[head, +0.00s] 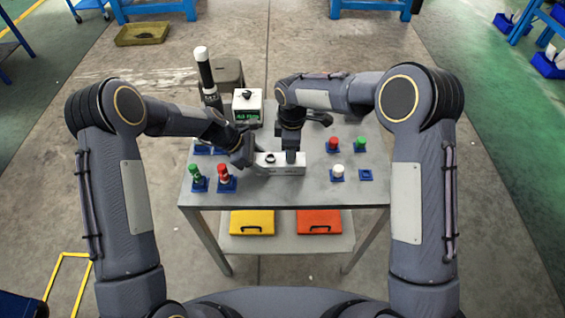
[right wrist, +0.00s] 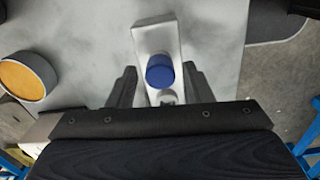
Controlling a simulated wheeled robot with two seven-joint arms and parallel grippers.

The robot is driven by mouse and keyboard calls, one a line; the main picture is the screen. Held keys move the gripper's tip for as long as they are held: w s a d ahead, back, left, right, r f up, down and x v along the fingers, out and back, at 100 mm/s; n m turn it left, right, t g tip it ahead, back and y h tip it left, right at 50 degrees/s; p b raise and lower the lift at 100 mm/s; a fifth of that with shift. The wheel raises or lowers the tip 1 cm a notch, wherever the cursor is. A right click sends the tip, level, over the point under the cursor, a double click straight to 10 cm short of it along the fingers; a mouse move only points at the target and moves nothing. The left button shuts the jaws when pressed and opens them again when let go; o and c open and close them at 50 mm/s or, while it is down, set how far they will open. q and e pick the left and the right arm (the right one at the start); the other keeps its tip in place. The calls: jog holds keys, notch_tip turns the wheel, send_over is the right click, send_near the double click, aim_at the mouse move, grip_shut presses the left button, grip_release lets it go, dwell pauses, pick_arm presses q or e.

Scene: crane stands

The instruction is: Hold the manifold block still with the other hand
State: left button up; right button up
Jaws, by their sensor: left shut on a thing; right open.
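The manifold block (head: 284,170) is a pale, long block lying on the grey table, near the middle. My left gripper (head: 252,161) is at its left end and appears shut on it; the fingertips are hard to make out. My right gripper (head: 291,157) comes down over the block from above. In the right wrist view its open fingers (right wrist: 160,82) stand apart on either side of the block (right wrist: 151,40). A blue round cap (right wrist: 160,71) sits on the block there, and a smaller grey round part shows just below it.
Blue holders with green and red parts (head: 224,176) stand at the table's left. Red, green and white parts and an empty blue holder (head: 366,175) are at the right. A box with a green display (head: 247,108) and a dark, white-topped post (head: 205,72) stand behind.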

jog(key=m, duration=0.5)
jog(key=shift+m, duration=0.3)
jog(key=m, duration=0.5)
jog(key=shift+c, duration=0.4)
jog(key=c, duration=0.9)
grip_shut()
jog(key=shift+r, duration=0.1)
jog(key=n, duration=0.4)
jog(key=shift+n, duration=0.4)
